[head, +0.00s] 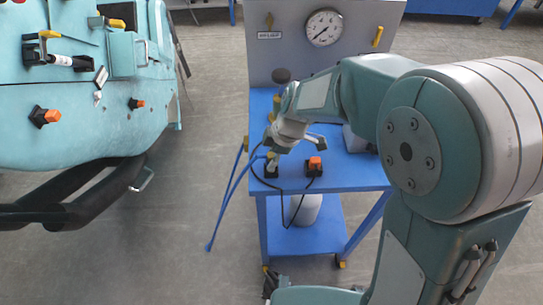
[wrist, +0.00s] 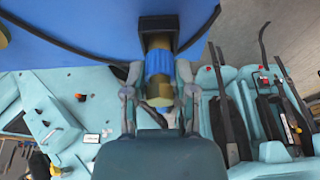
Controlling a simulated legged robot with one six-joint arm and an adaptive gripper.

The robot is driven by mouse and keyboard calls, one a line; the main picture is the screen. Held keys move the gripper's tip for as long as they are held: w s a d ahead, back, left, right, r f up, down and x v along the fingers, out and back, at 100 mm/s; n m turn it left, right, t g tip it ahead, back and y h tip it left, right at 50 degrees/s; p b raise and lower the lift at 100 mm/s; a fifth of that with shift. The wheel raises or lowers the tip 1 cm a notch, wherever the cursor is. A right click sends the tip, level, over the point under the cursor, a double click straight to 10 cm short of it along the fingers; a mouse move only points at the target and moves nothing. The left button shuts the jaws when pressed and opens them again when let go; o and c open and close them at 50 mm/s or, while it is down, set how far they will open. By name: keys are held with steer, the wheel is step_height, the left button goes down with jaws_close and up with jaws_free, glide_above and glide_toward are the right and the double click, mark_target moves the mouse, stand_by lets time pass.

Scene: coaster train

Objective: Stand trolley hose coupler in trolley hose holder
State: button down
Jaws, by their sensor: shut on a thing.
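My gripper (head: 278,147) is over the front left part of the blue trolley, pointing down. In the wrist view its two fingers (wrist: 160,98) are shut on the trolley hose coupler (wrist: 159,66), a cylinder with a blue band and brass-coloured ends. The coupler's far end meets a dark, square-edged piece, apparently the trolley hose holder (wrist: 145,24). In the head view the holder (head: 271,172) is a small black block below my gripper, with the coupler (head: 272,160) upright at it. I cannot tell how deep the coupler sits.
A dark hose loops over the trolley top (head: 350,176). An orange button on a black base (head: 314,165) is right of the holder. A panel with a gauge (head: 324,27) stands behind. The teal coaster car (head: 90,130) is at left, across clear floor.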

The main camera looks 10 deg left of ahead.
steer(key=shift+f, duration=0.2)
steer(key=shift+c, duration=1.7)
jaws_free()
steer(key=shift+r, duration=0.15)
steer(key=v, duration=1.1)
steer(key=shift+r, duration=0.3)
steer(key=shift+d, duration=0.1)
